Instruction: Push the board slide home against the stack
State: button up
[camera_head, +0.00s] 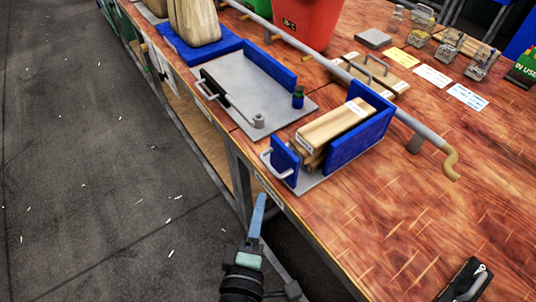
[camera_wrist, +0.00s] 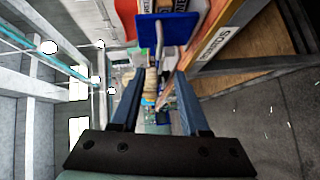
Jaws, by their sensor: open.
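The board slide (camera_head: 285,161) is a small blue upright plate with a grey metal handle (camera_head: 270,166). It stands at the front end of a grey base plate near the bench's edge. The stack (camera_head: 333,125) of wooden boards lies behind it, against a taller blue end plate (camera_head: 366,128). A narrow gap seems to show between slide and stack. My gripper (camera_head: 259,212) is outside the bench edge, in front of the slide and apart from it. In the wrist view my gripper (camera_wrist: 153,84) is open and empty, with a blue plate (camera_wrist: 181,28) and handle ahead.
Left of it is another grey press plate (camera_head: 240,82) with a blue side wall and a small post. A grey rail (camera_head: 345,75) runs along the bench behind the stack. A black device (camera_head: 465,282) lies at front right. The bench (camera_head: 410,220) right of the stack is clear.

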aim_at(269, 164)
jog(key=w, duration=0.4)
jog(key=w+d+f, duration=0.1)
jog(key=w, duration=0.3)
jog(key=w+d, duration=0.1)
jog(key=w, duration=0.3)
jog(key=shift+w+f+p, duration=0.15)
jog(key=shift+f+p, duration=0.2)
jog(key=shift+p, duration=0.05)
grip_shut()
